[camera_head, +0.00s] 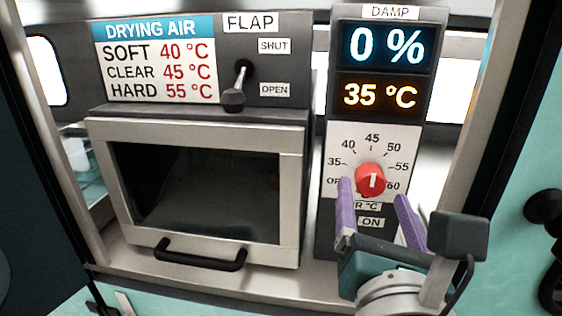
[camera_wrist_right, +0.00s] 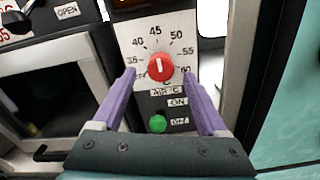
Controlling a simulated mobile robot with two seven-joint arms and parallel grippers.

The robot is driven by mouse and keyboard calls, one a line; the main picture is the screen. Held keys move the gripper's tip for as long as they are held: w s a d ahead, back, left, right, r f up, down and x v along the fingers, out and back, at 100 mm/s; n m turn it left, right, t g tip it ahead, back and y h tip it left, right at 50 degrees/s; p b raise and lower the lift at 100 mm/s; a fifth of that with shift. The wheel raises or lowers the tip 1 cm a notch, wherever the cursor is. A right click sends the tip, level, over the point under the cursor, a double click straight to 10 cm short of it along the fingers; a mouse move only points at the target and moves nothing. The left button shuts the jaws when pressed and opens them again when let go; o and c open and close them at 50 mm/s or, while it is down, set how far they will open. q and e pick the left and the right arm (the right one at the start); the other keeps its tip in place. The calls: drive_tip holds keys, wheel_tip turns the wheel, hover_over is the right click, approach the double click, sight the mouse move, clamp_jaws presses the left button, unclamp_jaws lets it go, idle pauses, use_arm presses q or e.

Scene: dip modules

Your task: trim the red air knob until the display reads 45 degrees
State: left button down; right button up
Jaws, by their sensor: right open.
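The red air knob (camera_head: 371,180) sits on a white dial plate (camera_head: 338,143) marked from 35 to 60. Its white mark is near upright, towards 45. The knob also shows in the right wrist view (camera_wrist_right: 160,69). The temperature display (camera_head: 380,95) reads 35 °C in orange. My right gripper (camera_head: 374,197) is open, with its purple fingers spread to the left and right of the knob's lower side. In the right wrist view, the fingertips (camera_wrist_right: 159,75) stand apart from the knob on both sides. My left gripper is not in view.
The damp display (camera_head: 387,46) reads 0 %. A green button (camera_wrist_right: 157,123) lies below the knob, between my fingers. A dryer door (camera_head: 200,255) with a dark handle (camera_head: 200,258), a flap lever (camera_head: 236,88) and a drying air chart (camera_head: 155,60) are on the left.

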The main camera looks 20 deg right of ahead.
sight(371, 186)
drive_tip(key=shift+x, duration=1.9)
clamp_jaws()
